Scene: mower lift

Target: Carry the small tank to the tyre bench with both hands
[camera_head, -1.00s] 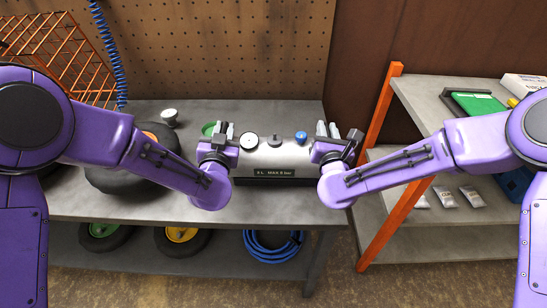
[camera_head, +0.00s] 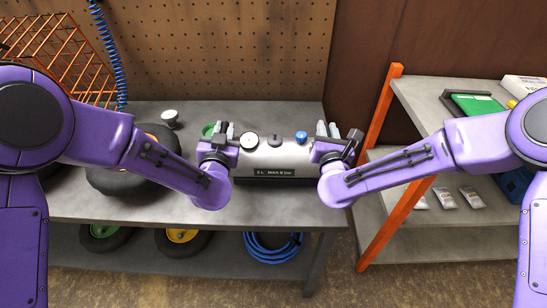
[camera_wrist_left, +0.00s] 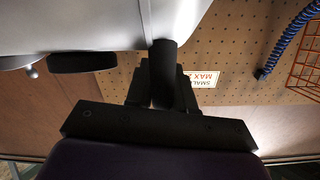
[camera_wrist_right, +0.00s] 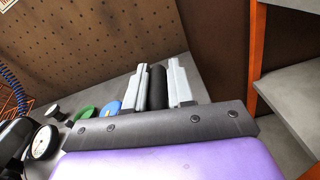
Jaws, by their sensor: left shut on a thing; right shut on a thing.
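The small tank (camera_head: 268,158) is a grey cylinder with a gauge (camera_head: 249,142), a dark knob and a blue cap on top, and a label reading MAX 8 bar. It lies level over the right part of the tyre bench (camera_head: 235,208). My left gripper (camera_head: 222,134) is shut on its left end, on a dark handle (camera_wrist_left: 163,65) in the left wrist view. My right gripper (camera_head: 334,134) is shut on its right end, around a black handle (camera_wrist_right: 157,87) in the right wrist view. Whether the tank touches the bench top is unclear.
A tyre (camera_head: 125,182) lies on the bench to the left, behind my left arm. Pegboard (camera_head: 230,50) closes the back. An orange-posted shelf (camera_head: 383,160) stands right. Wheels and blue hose (camera_head: 272,250) lie below.

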